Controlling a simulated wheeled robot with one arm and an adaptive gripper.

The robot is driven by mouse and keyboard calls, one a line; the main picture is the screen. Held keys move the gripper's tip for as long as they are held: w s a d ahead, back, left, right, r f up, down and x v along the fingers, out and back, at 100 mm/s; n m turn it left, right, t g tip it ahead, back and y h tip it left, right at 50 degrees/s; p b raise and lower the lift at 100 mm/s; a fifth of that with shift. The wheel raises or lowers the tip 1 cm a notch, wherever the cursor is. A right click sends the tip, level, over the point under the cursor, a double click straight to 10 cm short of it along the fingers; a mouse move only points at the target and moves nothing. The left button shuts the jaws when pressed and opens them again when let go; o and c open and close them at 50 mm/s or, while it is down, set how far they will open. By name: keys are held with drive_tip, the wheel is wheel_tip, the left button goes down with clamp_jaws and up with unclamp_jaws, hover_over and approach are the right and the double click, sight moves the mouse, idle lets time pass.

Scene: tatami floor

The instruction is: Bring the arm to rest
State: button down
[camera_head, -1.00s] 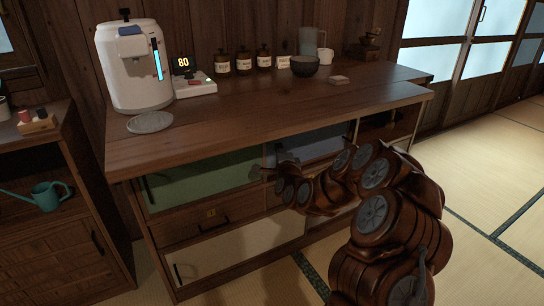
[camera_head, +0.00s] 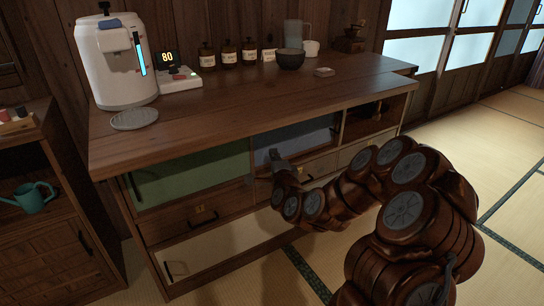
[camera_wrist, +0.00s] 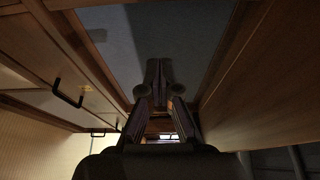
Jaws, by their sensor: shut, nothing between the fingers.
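My gripper (camera_head: 275,156) is at the end of my bent arm, in front of the counter cabinet's blue-grey panel (camera_head: 310,135). In the wrist view the two fingers (camera_wrist: 159,70) lie together, shut, with nothing held. They point toward the blue-grey panel (camera_wrist: 105,35). I cannot tell whether the fingertips touch the cabinet.
The wooden counter (camera_head: 220,115) carries a white water dispenser (camera_head: 115,65), a dark bowl (camera_head: 291,59) and several brown bottles. Its green panel (camera_head: 195,173) and a drawer (camera_head: 200,212) are to the left of the gripper. Open tatami (camera_head: 475,140) lies to the right.

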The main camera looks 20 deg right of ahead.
drive_tip(key=shift+s+a+b, duration=0.2)
drive_tip(key=shift+s+b, duration=0.6)
drive_tip(key=shift+b, duration=0.45)
drive_tip(key=s+a+r+n+g+y+p, duration=0.75)
drive_tip(key=s+a+r+n+p, duration=0.55)
drive_tip(key=p, duration=0.4)
drive_tip(key=s+d+r+n+g+h+p, duration=0.1)
drive_tip(key=s+d+r+n+g+p, duration=0.1)
drive_tip(key=s+r+g+p, duration=0.2)
drive_tip(key=s+d+r+n+g+h+p, duration=0.1)
drive_tip(key=s+r+g+p, duration=0.3)
drive_tip(key=s+r+p, duration=0.7)
drive_tip(key=s+d+r+n+g+h+p, duration=0.2)
drive_tip(key=s+r+p, duration=0.5)
drive_tip(key=s, duration=1.3)
drive_tip(key=shift+s+d+r+n+g+h, duration=0.15)
drive_tip(key=shift+s+d+n+g+h, duration=0.25)
drive_tip(key=shift+n+g, duration=0.55)
